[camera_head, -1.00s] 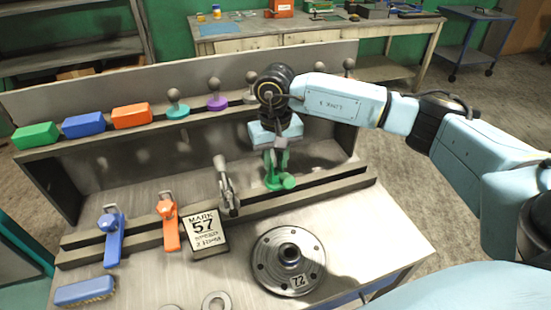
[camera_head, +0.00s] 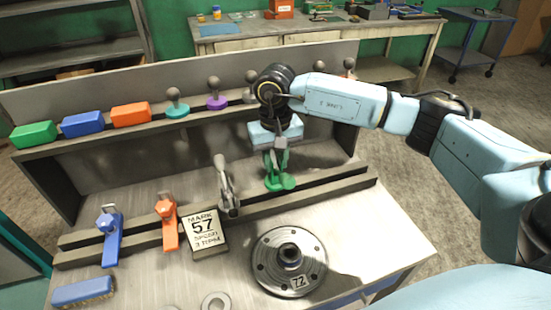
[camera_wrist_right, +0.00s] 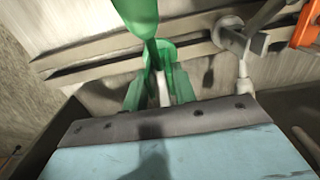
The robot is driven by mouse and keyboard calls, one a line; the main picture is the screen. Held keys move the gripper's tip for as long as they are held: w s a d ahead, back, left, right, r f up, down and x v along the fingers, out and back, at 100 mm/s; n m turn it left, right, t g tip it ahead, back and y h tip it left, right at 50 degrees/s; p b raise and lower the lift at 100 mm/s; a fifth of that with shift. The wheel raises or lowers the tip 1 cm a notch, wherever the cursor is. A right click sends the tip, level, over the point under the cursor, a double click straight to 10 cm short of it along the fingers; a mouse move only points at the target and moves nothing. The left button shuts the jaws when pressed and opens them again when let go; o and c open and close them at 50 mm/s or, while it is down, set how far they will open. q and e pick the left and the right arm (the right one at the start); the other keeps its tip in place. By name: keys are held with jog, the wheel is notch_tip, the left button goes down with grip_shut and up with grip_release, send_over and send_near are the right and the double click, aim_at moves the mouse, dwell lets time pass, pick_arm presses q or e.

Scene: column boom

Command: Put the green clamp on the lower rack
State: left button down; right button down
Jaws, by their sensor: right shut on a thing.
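The green clamp (camera_head: 279,183) is at the right part of the lower rack (camera_head: 325,187), in line with the other clamps. My right gripper (camera_head: 276,160) comes down from above and is shut on it. In the right wrist view the green clamp (camera_wrist_right: 158,60) stands between the fingers and overlaps the rack's rails (camera_wrist_right: 95,62). Whether its base rests on the rails or hovers just over them I cannot tell. My left gripper is not in view.
A grey clamp (camera_head: 226,185), an orange clamp (camera_head: 167,222) and a blue clamp (camera_head: 109,235) stand left on the rack. A sign (camera_head: 204,233) and a round flange (camera_head: 290,261) are in front. Colored blocks and knobs line the upper shelf (camera_head: 60,151).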

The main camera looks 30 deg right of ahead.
aim_at(275, 171)
jog(key=shift+f+b, duration=1.7)
jog(key=shift+f, duration=0.35)
jog(key=c, duration=1.4)
grip_release()
jog(key=shift+r, duration=0.1)
jog(key=shift+r+p, duration=2.1)
jog(key=shift+r, duration=1.5)
